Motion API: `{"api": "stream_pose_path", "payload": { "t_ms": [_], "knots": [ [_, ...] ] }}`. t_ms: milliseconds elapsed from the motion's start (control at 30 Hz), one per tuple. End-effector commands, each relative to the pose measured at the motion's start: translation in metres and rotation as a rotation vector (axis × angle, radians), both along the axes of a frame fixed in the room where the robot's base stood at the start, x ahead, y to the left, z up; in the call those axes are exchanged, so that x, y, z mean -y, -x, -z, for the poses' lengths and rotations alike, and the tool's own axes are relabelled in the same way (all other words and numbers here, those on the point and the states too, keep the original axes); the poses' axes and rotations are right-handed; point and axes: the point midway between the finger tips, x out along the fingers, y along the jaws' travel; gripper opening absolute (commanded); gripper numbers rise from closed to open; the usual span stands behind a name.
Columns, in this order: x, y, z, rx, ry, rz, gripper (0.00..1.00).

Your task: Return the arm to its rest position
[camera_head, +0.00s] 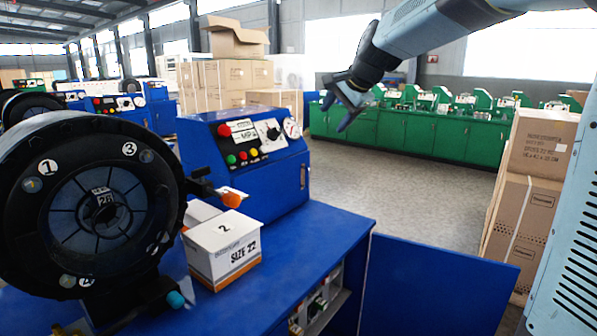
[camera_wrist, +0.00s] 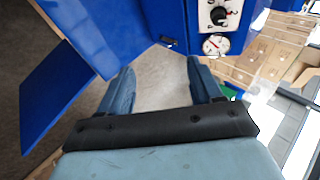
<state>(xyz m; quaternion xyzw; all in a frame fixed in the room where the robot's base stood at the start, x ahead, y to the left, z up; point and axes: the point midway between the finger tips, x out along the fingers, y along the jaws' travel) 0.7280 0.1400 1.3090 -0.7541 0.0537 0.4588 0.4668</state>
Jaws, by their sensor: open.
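My gripper (camera_head: 347,101) hangs in the air at the upper middle of the head view, in front of the green benches and apart from everything. In the wrist view its two fingers (camera_wrist: 160,90) are spread with bare grey floor between them, so it is open and empty. My arm reaches in from the upper right of the head view.
A blue machine (camera_head: 265,185) with a dial and buttons stands on a blue bench (camera_head: 300,245). A white "SIZE 22" box (camera_head: 222,250) and a large black wheel (camera_head: 60,205) are there too. Cardboard boxes (camera_head: 535,200) stand at right. The floor (camera_head: 400,195) between is clear.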

Motion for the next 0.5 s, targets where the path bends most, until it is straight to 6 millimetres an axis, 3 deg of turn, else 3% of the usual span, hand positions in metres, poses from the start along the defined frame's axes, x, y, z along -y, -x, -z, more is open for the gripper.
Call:
{"api": "stream_pose_path", "payload": {
  "t_ms": [33,267,500],
  "knots": [
    [0.01,0.02,0.0,0.011,0.04,-0.023,0.65],
    [0.048,0.102,0.016,0.038,0.236,-0.155,0.65],
    [0.085,0.186,0.046,0.046,0.432,-0.296,0.65]
  ]
}}
